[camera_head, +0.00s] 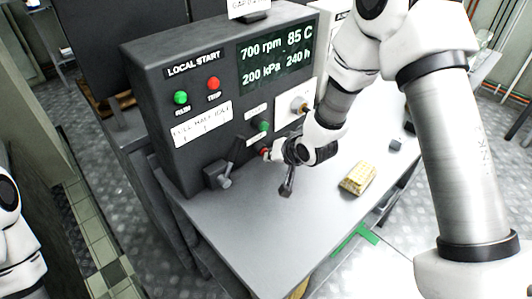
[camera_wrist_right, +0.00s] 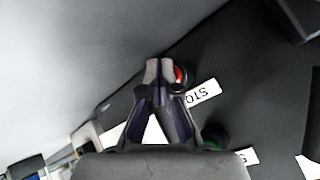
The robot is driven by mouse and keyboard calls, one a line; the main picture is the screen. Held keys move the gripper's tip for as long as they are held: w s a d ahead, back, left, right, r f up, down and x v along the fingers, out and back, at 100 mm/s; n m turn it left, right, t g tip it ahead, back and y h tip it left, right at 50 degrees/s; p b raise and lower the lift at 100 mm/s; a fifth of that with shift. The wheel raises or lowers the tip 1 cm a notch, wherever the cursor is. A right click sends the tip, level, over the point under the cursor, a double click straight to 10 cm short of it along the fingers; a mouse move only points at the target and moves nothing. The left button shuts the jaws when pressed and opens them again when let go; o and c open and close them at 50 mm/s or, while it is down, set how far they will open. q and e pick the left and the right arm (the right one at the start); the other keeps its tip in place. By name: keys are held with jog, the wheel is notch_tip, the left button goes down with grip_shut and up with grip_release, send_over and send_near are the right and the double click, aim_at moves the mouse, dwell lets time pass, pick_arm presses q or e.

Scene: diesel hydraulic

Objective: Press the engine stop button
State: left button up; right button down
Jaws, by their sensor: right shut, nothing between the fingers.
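The red engine stop button (camera_head: 264,152) sits low on the front of the dark control panel (camera_head: 190,150), below a green button (camera_head: 263,126). In the wrist view the red button (camera_wrist_right: 180,75) shows beside a white label (camera_wrist_right: 203,92) reading "STO", partly covered. My right gripper (camera_head: 274,153) is shut and empty, close in front of the panel at the red button. In the wrist view its closed fingertips (camera_wrist_right: 159,66) lie just left of the button and overlap its edge; I cannot tell whether they touch it. My left gripper is out of view. The display reads 700 rpm.
A lever (camera_head: 228,168) juts out left of the red button. A rotary switch (camera_head: 299,103) is on a white plate to the right. A yellow block (camera_head: 358,178) and a small dark cube (camera_head: 395,145) lie on the grey bench (camera_head: 260,225). The bench front is clear.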

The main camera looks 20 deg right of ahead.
jog(key=shift+w, duration=0.15)
dwell(0.4)
jog(key=shift+s+d, duration=0.25)
jog(key=shift+s, duration=0.65)
jog(key=shift+s, duration=0.1)
jog(key=shift+s+d+p, duration=0.1)
jog(key=shift+s+d, duration=0.2)
jog(key=shift+s, duration=0.45)
jog(key=shift+s+d+p, duration=0.1)
jog(key=shift+s+d, duration=0.15)
jog(key=shift+s, duration=0.55)
jog(key=shift+s+d+p, duration=0.1)
jog(key=shift+s+d, duration=0.2)
jog(key=shift+s, duration=0.45)
